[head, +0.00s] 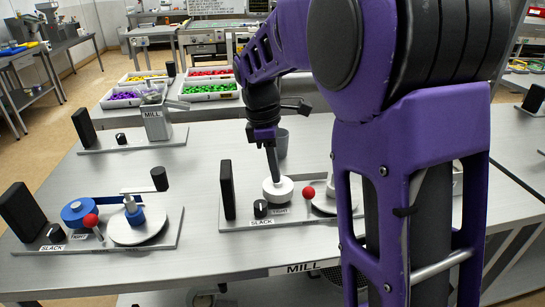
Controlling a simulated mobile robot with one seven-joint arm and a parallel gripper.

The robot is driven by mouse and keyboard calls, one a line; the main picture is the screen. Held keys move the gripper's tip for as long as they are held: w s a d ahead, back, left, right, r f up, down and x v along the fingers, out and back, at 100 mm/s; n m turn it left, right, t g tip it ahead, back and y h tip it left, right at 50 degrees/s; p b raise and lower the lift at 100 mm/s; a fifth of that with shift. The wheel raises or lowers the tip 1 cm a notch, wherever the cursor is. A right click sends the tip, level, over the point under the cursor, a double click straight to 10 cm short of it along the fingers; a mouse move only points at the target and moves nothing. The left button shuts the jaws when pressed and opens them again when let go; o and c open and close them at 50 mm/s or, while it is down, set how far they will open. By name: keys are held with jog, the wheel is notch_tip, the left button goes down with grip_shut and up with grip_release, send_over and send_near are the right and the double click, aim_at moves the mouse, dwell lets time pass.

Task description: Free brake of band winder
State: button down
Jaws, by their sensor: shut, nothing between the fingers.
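Two band winders stand on the steel table. The left winder (165,243) has a blue spool (78,213), a blue band running to a pale disc (140,226), a black-ended crank, and a red-knobbed lever (91,220) beside its SLACK and TIGHT labels. The right winder (238,226) has a white spool (278,190), a red-knobbed lever (308,192) right of its TIGHT label, and a disc mostly hidden by my arm. My gripper (274,178) points down, shut and empty, its tips over or at the white spool; contact cannot be told.
A mill (157,122) on its plate stands at the back left. Several trays of coloured pieces (210,90) lie behind. A grey cup (281,143) stands behind the white spool. Black upright blocks (227,190) flank the winders. Bare table lies between the winders.

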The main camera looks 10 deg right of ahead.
aim_at(304, 189)
jog(key=f, duration=0.4)
jog(key=shift+s+d+b, duration=0.15)
jog(key=shift+d+b, duration=0.15)
jog(key=shift+s+d+r, duration=0.1)
jog(key=shift+s+d, duration=0.1)
jog(key=shift+d, duration=0.75)
jog(key=shift+s+d+r, duration=0.1)
jog(key=shift+s+d, duration=0.1)
jog(key=shift+d, duration=0.75)
jog(key=shift+d, duration=0.1)
jog(key=shift+s+d+r+p, duration=0.1)
jog(key=shift+d+r+p, duration=0.05)
jog(key=shift+d+p, duration=0.4)
jog(key=shift+d+r+p, duration=0.15)
jog(key=shift+d+p, duration=0.25)
jog(key=shift+p, duration=0.1)
jog(key=shift+f, duration=0.15)
jog(key=shift+a+f, duration=0.1)
